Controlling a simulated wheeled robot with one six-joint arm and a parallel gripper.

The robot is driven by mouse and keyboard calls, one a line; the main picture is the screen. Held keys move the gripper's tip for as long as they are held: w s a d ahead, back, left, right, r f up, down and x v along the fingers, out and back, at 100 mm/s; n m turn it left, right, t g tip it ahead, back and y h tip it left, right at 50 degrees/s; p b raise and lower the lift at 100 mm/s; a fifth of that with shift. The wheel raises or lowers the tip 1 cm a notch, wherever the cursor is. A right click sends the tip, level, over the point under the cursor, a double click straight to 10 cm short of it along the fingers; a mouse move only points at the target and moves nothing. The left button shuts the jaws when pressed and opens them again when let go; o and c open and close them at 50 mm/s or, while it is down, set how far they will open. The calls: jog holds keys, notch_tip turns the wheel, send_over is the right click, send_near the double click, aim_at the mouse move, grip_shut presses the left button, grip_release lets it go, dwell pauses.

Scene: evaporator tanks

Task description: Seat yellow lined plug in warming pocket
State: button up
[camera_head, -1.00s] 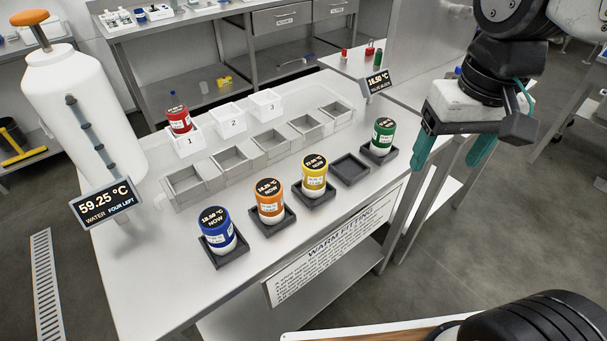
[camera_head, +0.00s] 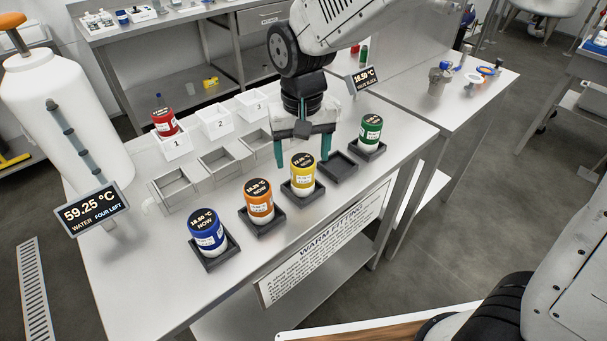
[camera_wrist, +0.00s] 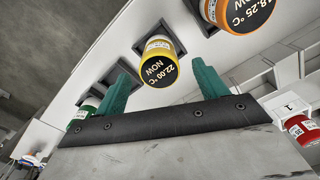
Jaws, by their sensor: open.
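The yellow plug (camera_head: 302,174) stands upright in a dark square holder (camera_head: 303,194) in the front row. Its top label reads about 22 °C in the wrist view (camera_wrist: 160,66). My gripper (camera_head: 304,160) is open and empty, with teal fingers pointing down, just behind and above the yellow plug. In the wrist view the plug shows beyond and between the two fingertips (camera_wrist: 163,75), not touching them as far as I can see. The metal warming pockets (camera_head: 221,163) form a row behind the plugs. My gripper hides the right-hand pockets.
A blue plug (camera_head: 206,232), an orange plug (camera_head: 258,201) and a green plug (camera_head: 370,133) stand in neighbouring holders. One holder (camera_head: 340,167) is empty. A red plug (camera_head: 164,122) sits in white box 1 (camera_head: 176,147). A white tank (camera_head: 65,125) stands left.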

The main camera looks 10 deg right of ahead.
aim_at(303, 160)
notch_tip(303, 160, down, 4)
jog(key=shift+r, duration=0.25)
jog(key=shift+c, duration=0.3)
jog(key=c, duration=1.1)
jog(key=shift+r, duration=0.1)
